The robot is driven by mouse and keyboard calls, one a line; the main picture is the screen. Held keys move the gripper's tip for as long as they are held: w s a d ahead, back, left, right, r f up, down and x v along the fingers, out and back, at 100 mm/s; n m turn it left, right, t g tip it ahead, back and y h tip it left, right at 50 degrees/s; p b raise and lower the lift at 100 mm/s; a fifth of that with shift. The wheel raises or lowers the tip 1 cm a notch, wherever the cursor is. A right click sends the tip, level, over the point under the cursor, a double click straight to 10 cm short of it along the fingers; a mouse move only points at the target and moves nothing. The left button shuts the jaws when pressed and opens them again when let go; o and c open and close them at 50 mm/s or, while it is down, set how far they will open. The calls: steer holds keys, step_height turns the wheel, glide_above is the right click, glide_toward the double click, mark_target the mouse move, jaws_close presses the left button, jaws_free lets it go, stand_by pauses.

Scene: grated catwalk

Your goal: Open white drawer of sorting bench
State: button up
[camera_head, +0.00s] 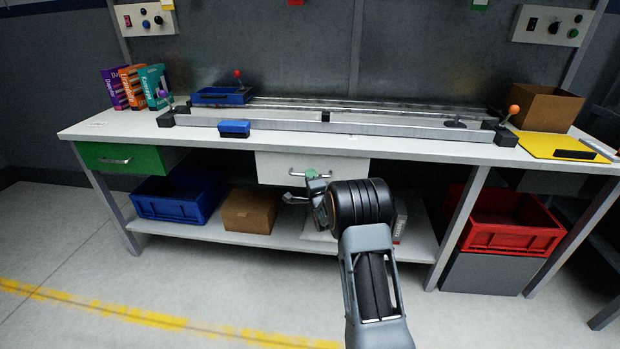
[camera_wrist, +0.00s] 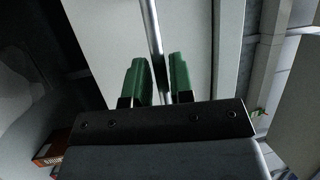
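The white drawer (camera_head: 274,166) sits under the middle of the sorting bench top (camera_head: 395,151), its front looking flush with the bench, so it appears shut. It has a metal bar handle (camera_head: 298,172). My gripper (camera_head: 304,182) is at the handle, in front of the drawer. In the wrist view, the two green fingers of my gripper (camera_wrist: 158,80) stand apart on either side of the handle (camera_wrist: 153,35), with the white drawer front (camera_wrist: 105,30) behind. A gap shows beside the bar, so the fingers look open around it. My arm hides part of the area below the drawer.
A green drawer (camera_head: 90,153) is at the bench's left. On the lower shelf are a blue crate (camera_head: 172,207) and a cardboard box (camera_head: 248,211). A red crate (camera_head: 510,238) stands at the right. The floor in front is clear.

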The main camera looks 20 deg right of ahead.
steer(key=shift+w+r, duration=0.1)
steer(key=shift+w, duration=0.35)
steer(key=shift+c, duration=0.2)
jaws_close()
